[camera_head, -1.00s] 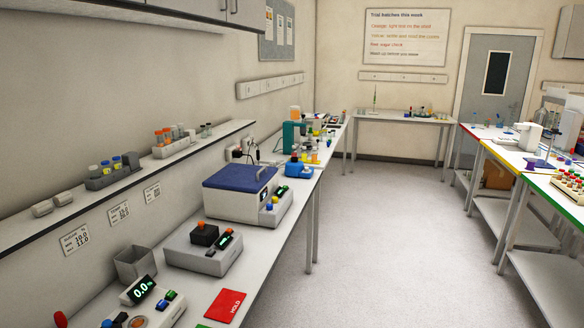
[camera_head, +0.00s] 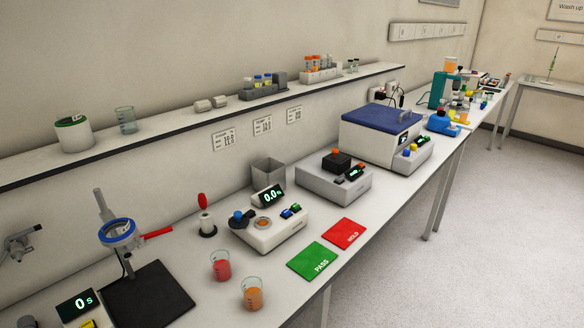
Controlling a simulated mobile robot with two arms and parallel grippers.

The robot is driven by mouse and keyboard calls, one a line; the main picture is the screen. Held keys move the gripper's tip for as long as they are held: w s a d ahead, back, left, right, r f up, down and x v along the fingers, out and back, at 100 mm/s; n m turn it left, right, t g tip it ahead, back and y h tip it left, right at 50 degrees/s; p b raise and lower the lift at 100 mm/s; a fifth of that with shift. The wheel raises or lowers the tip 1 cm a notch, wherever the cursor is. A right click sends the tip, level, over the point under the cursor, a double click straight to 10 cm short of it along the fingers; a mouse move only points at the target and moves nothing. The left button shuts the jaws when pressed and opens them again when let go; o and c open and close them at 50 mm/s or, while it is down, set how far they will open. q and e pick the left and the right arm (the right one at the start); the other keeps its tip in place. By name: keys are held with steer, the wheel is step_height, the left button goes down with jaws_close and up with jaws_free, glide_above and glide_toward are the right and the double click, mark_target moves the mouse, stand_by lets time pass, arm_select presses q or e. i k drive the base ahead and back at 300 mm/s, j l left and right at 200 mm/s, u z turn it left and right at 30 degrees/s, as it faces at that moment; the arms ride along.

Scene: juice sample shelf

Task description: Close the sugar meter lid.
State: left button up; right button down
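A white meter (camera_head: 268,232) with a lit display (camera_head: 268,195) reading 0.0 stands on the left bench; I take it for the sugar meter. A round well with an orange-brown centre (camera_head: 262,223) shows uncovered on its top. A dark piece with a blue knob (camera_head: 238,216) sits at the meter's left side, off the well; it looks like the lid, standing open. Neither of my grippers is in view.
Beakers of red (camera_head: 221,266) and orange (camera_head: 252,294) liquid stand in front of the meter. Green PASS (camera_head: 314,261) and red HOLD (camera_head: 345,233) mats lie to its right. A red-topped stand (camera_head: 206,219) is on its left, a grey device (camera_head: 333,182) behind right.

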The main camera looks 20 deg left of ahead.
mark_target(239, 221)
steer(key=u, duration=0.9)
